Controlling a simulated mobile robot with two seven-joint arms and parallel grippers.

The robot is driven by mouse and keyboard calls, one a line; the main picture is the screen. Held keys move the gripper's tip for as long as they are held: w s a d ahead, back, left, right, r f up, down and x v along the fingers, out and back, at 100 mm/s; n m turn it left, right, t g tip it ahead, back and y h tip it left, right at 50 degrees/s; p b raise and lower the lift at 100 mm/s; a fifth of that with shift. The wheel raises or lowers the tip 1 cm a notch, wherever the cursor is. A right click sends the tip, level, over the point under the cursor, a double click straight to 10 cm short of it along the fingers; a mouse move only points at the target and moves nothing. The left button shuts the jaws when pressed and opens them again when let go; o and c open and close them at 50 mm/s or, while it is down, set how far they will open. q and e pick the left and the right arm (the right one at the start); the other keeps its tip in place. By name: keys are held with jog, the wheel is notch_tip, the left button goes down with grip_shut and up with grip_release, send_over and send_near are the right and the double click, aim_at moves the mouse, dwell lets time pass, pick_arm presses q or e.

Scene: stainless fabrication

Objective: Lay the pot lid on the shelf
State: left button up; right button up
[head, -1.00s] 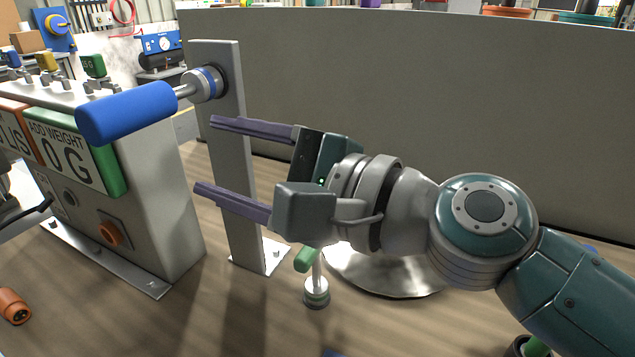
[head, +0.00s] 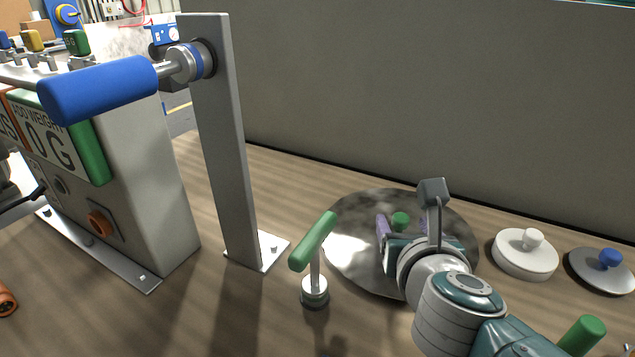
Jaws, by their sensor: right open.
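A large shiny metal disc (head: 350,255) with a green knob (head: 400,221) lies flat on the wooden surface and looks like a pot lid. Two smaller lids lie to its right: a white one (head: 518,262) with a white knob and a grey one (head: 590,274) with a blue knob. Which lid the task means I cannot tell. My right gripper (head: 413,225) is open over the large disc, its purple fingers appearing on either side of the green knob. The arm hides part of the disc. No separate shelf can be made out. My left gripper is out of view.
A grey post (head: 225,150) with a blue handle (head: 100,90) and a green-handled lever (head: 314,240) stand left of the disc. A grey box (head: 150,180) marked with weight text is further left. A grey panel (head: 400,100) closes the back.

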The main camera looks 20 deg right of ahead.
aim_at(402, 224)
jog(key=b+x, duration=0.1)
jog(key=x, duration=0.2)
jog(key=shift+s+d+f, duration=0.1)
jog(key=shift+f, duration=0.1)
jog(key=shift+w+d, duration=0.15)
jog(key=shift+w, duration=0.25)
grip_shut()
